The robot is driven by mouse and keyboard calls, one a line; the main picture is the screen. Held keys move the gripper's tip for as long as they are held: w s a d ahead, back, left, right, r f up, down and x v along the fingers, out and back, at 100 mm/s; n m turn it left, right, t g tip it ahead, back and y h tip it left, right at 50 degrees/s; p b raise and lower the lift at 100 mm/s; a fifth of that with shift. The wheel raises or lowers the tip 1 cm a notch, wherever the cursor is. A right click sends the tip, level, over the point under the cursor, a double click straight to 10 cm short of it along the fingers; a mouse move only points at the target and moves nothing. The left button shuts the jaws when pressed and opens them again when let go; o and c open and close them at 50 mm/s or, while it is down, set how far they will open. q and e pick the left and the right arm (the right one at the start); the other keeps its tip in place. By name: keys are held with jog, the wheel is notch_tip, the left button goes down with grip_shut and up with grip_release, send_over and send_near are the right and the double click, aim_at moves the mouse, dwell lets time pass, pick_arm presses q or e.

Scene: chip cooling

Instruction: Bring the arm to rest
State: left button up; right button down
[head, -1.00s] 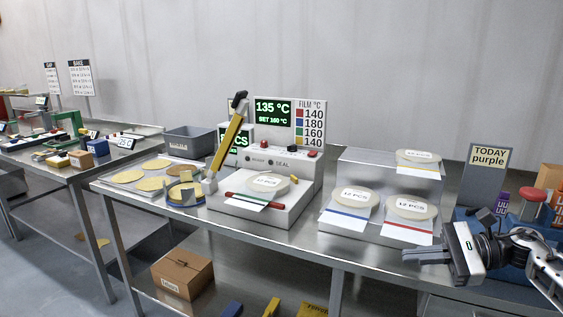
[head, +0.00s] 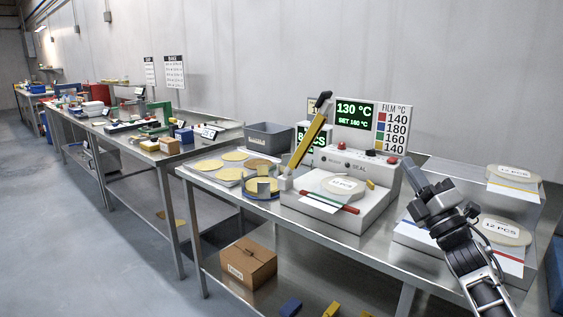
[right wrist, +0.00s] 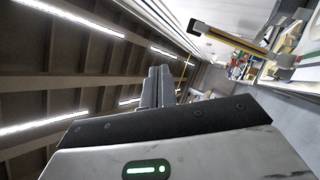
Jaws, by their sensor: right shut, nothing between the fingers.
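My right gripper (head: 414,174) is raised at the right of the head view, its fingers pointing up and to the left. It is shut and empty. Its closed fingers also show in the right wrist view (right wrist: 158,86), pointing up toward the ceiling. In the head view it appears just right of the white sealer (head: 372,206), with no contact that I can make out. It covers part of the bags on the right. My left gripper is in neither view.
The sealer's screen (head: 356,114) reads 130 °C, set 160 °C. A bag lies on its bed, and its yellow-handled lever (head: 308,138) is up. Round chips (head: 206,166) and a grey bin (head: 270,140) stand left. Labelled bags (head: 514,175) lie right. The floor (head: 120,250) is clear at the left.

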jog(key=w+d+f+m+g+h, duration=0.2)
jog(key=d+f+m+g+h, duration=0.3)
jog(key=m, duration=0.7)
jog(key=w+d+f+m+g+h, duration=0.1)
jog(key=w+d+f+m+h, duration=0.25)
jog(key=f+m+h, duration=0.6)
jog(key=s+a+f+m+g+y, duration=0.1)
jog(key=s+a+f+y, duration=0.4)
jog(key=f, duration=0.3)
jog(key=s+a+f+g, duration=0.2)
jog(key=s+a+f, duration=0.4)
jog(key=s+f, duration=0.55)
jog(key=s+a+f+g, duration=0.1)
jog(key=s+a+f, duration=0.1)
jog(key=s, duration=0.5)
jog(key=s+a+f+g+y, duration=0.1)
jog(key=s+a+f, duration=0.2)
jog(key=s, duration=0.5)
jog(key=s+a+f+g+y, duration=0.1)
jog(key=s+a+f+g, duration=0.1)
jog(key=s, duration=0.6)
jog(key=shift+s+a+f+m, duration=0.15)
jog(key=shift+a+f+m, duration=0.1)
jog(key=shift+a+m, duration=0.3)
